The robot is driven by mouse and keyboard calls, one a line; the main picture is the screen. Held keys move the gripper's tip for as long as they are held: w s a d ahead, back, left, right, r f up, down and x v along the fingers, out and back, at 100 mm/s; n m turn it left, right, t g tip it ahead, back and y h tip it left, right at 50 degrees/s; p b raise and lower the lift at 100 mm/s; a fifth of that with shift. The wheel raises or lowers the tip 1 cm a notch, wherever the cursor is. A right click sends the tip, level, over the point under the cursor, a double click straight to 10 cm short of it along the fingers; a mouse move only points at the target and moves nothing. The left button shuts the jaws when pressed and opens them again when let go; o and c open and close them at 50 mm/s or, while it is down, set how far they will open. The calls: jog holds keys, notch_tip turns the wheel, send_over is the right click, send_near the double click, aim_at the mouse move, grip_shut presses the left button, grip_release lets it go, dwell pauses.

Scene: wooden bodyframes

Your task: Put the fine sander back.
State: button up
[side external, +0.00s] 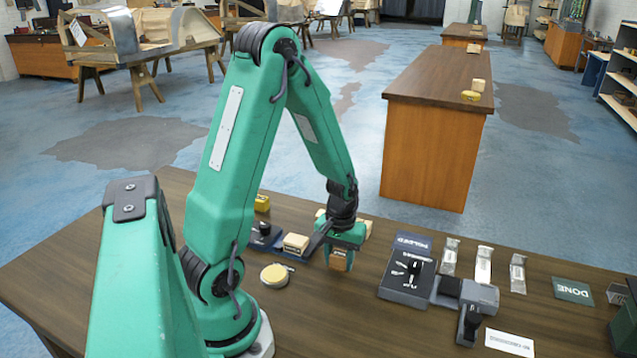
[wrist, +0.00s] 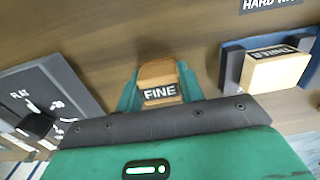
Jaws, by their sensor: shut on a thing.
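The fine sander (wrist: 158,74) is a brown wooden block with a dark label reading FINE. My gripper (wrist: 160,90) is shut on it, one green finger on each side. In the side external view my gripper (side external: 341,250) points down over the bench, and the sander's brown end (side external: 338,263) shows below the fingers. I cannot tell whether it touches the bench. A dark holder (wrist: 232,72) with a pale labelled block (wrist: 275,68) in it stands to the right in the wrist view. The block's label is hard to read.
A dark grey fixture (side external: 404,290) with a dial stands to the right of my gripper; its dial plate (wrist: 45,90) is at left in the wrist view. A round yellow-topped tin (side external: 275,275) lies nearer. Metal pieces and a green DONE mat (side external: 573,291) lie farther right.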

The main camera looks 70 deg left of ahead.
aim_at(339, 254)
jog(key=shift+f, duration=0.1)
jog(key=o, duration=1)
jog(key=shift+r, duration=6.15)
